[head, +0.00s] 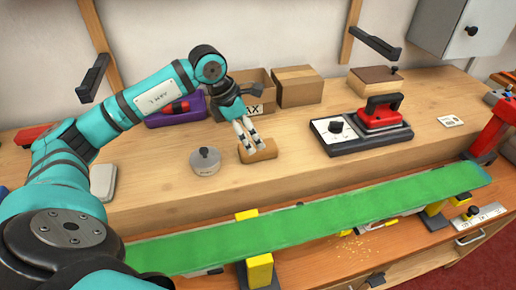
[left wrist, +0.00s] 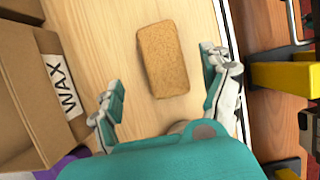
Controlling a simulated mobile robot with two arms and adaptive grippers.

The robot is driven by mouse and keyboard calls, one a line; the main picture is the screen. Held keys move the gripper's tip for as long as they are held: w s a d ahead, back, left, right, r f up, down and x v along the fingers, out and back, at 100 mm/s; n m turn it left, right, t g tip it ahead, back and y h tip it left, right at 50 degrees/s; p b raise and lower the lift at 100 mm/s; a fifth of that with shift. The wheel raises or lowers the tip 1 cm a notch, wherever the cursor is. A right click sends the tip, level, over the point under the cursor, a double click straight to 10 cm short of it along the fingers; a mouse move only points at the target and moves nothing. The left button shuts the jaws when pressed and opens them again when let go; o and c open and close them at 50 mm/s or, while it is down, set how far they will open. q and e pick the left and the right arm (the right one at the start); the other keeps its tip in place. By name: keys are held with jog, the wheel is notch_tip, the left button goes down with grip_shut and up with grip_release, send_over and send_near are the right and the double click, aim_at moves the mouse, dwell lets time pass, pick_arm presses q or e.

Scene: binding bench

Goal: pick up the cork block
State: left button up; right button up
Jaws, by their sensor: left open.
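The cork block (head: 262,151) is a tan, rounded rectangular block lying on the raised wooden shelf in the head view. In the left wrist view the cork block (left wrist: 163,60) lies flat on the light wood, ahead of and between the two fingers. My left gripper (head: 246,142) is open just above the block, its fingertips pointing down at it. Whether the fingertips reach down beside the block is hard to tell. My right gripper is not in view.
A grey round weight (head: 205,162) stands just left of the block. An open cardboard box (head: 253,92) marked WAX and a closed carton (head: 298,86) stand behind. A red-handled press on a black base (head: 362,128) is to the right. A green strip (head: 320,222) runs along the lower front.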

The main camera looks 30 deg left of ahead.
aim_at(258, 151)
pick_arm(q)
jog(key=p+x, duration=0.1)
jog(key=x, duration=0.4)
jog(key=shift+d+f+p, duration=0.3)
jog(key=shift+f+p, duration=0.05)
jog(key=shift+p, duration=0.05)
jog(key=shift+f+b, duration=0.25)
jog(key=shift+b, duration=0.15)
dwell(0.4)
jog(key=shift+s+r, duration=0.1)
jog(key=c, duration=1.2)
